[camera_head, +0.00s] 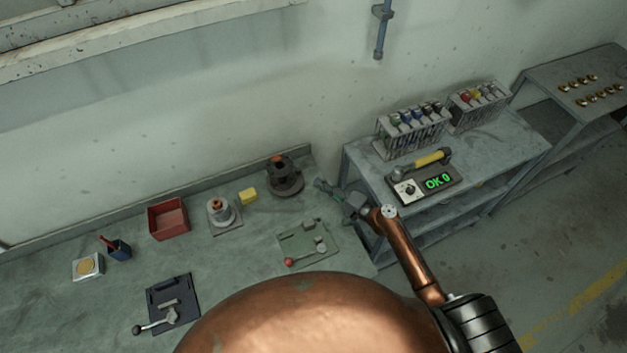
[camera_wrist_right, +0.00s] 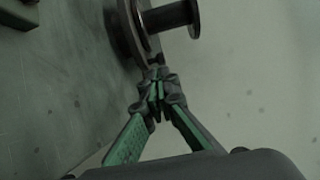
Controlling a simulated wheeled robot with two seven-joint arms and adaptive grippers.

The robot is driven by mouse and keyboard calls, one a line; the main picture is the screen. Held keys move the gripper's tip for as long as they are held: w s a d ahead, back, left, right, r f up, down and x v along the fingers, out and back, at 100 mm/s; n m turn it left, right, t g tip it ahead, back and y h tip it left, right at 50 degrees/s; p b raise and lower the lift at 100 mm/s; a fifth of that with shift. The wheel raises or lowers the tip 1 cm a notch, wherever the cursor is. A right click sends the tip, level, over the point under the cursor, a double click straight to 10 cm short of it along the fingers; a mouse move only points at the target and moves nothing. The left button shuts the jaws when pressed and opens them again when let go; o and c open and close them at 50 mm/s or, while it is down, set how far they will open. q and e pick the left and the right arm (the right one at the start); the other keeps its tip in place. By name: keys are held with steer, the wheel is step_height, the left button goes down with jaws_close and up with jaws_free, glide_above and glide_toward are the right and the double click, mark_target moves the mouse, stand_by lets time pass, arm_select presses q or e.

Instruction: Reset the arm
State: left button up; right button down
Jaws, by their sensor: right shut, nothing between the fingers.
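The gate valve, a dark round flanged piece (camera_head: 284,178), stands at the back right corner of the grey-green workbench (camera_head: 120,300). My right arm comes in from the lower right, and my right gripper (camera_head: 322,186) is just right of the valve. In the right wrist view its green-edged fingers (camera_wrist_right: 158,84) are closed together with nothing between them. The dark flange (camera_wrist_right: 122,30) and a spool-shaped end (camera_wrist_right: 185,17) are at the top, just beyond the fingertips. I cannot tell whether they touch. My left gripper does not show.
The bench holds a red bin (camera_head: 168,219), a yellow block (camera_head: 248,197), a green plate with a red-knobbed lever (camera_head: 308,246) and a dark lever plate (camera_head: 172,304).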

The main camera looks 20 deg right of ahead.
steer(key=b+v, duration=0.1)
steer(key=v, duration=0.7)
steer(key=shift+s+a+b, duration=0.1)
steer(key=shift+a+b, duration=0.1)
steer(key=shift+b, duration=0.1)
